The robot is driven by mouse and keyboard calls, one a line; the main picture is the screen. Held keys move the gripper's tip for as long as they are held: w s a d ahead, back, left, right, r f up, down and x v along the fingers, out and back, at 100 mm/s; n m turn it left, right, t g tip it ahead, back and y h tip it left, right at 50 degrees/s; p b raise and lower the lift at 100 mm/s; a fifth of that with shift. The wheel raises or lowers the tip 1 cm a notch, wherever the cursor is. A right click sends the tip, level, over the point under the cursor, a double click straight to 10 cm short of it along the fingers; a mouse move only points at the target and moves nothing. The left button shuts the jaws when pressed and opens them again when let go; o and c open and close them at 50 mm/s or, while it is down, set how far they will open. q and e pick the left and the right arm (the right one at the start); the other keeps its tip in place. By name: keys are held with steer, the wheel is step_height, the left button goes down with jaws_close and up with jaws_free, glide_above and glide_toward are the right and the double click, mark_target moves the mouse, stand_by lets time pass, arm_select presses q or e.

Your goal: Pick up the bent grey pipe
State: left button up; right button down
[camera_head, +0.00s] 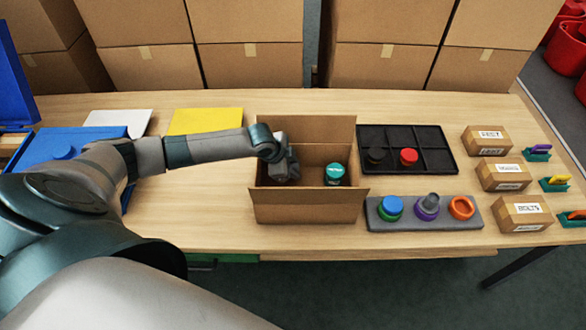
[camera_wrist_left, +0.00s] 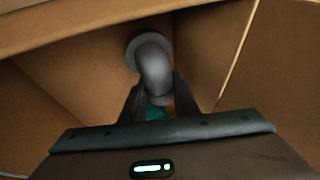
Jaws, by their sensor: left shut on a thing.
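The bent grey pipe (camera_wrist_left: 155,68) shows in the left wrist view, between the two fingers of my left gripper (camera_wrist_left: 158,100). The gripper is shut on it. In the head view my left gripper (camera_head: 284,168) reaches down into the left part of the open cardboard box (camera_head: 308,207), and the pipe is mostly hidden there by the gripper and arm. The box walls surround the pipe in the wrist view. My right gripper does not show.
A teal-topped can (camera_head: 334,174) stands in the box, right of the gripper. A black compartment tray (camera_head: 435,150) and a grey holder (camera_head: 376,216) with coloured round parts lie to the right. Small labelled boxes (camera_head: 507,175) stand farther right. A yellow sheet (camera_head: 206,120) lies behind my arm.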

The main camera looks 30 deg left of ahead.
arm_select(q)
steer(key=r, duration=0.1)
steer(key=d+r+b, duration=0.1)
steer(key=r, duration=0.1)
steer(key=shift+w+r, duration=0.15)
steer(key=shift+r, duration=0.1)
steer(key=w+d+r+b, duration=0.1)
steer(key=d+r+b, duration=0.1)
steer(key=d+r, duration=0.4)
steer(key=d, duration=0.4)
steer(key=shift+w+d+r+b, duration=0.25)
steer(key=shift+w+r+b, duration=0.05)
steer(key=shift+w+b, duration=0.1)
